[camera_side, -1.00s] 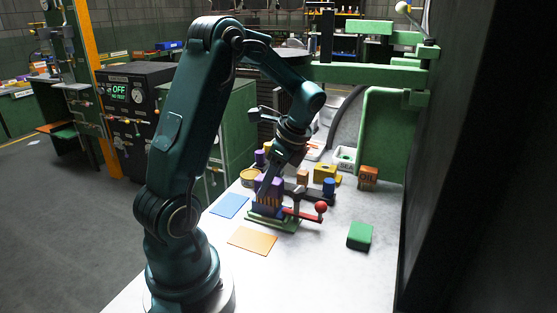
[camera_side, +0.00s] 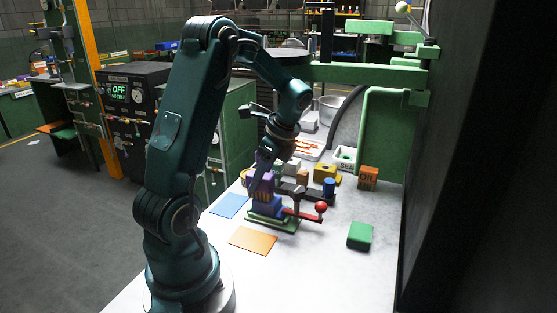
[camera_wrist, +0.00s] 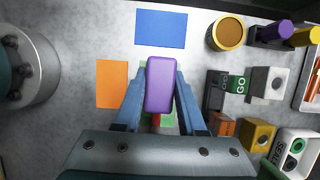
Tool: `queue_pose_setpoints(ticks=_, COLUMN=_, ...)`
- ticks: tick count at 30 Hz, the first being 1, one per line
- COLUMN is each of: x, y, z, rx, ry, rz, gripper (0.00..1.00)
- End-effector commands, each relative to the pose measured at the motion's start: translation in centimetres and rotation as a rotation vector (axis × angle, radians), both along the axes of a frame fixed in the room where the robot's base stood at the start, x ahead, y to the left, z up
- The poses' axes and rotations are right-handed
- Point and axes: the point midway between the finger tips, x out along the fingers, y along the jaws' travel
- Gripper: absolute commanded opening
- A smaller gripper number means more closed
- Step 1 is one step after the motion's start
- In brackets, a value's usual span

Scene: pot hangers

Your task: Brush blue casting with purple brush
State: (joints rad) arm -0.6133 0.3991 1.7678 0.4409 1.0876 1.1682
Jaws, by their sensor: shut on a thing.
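My gripper (camera_wrist: 160,97) is shut on the purple brush (camera_wrist: 165,84), with one finger on each side of it in the wrist view. In the side view the purple brush (camera_side: 263,181) has tan bristles pointing down. It is at the blue casting (camera_side: 267,207), which sits on the green fixture (camera_side: 284,221) with a red-knobbed lever. The bristles overlap the casting's top in this view; I cannot tell whether they touch. In the wrist view the brush hides the casting and most of the green fixture.
A blue mat (camera_side: 229,205) and an orange mat (camera_side: 252,240) lie flat nearby. A green block (camera_side: 359,236) and an orange OIL box (camera_side: 368,177) stand to the right. A yellow block (camera_side: 325,174) and a round tan-topped tin (camera_wrist: 228,33) are behind. The front table area is clear.

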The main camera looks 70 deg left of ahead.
Motion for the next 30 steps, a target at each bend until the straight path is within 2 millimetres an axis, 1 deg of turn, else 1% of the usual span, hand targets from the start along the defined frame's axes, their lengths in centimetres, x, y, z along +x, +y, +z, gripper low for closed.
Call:
queue_pose_setpoints(ticks=7, x=-1.6, y=-1.6, z=0.0, rx=-0.001, ry=0.003, rz=-0.001, gripper=0.00)
queue_pose_setpoints(ticks=9, x=-0.9, y=-0.9, z=-0.1, rx=0.000, ry=0.002, rz=0.002, gripper=0.00)
queue_pose_setpoints(ticks=23, x=1.9, y=1.8, z=-0.1, rx=0.000, ry=0.000, rz=0.001, gripper=0.00)
queue_pose_setpoints(ticks=30, x=0.4, y=0.3, z=0.0, rx=-0.002, ry=0.002, rz=0.000, gripper=0.00)
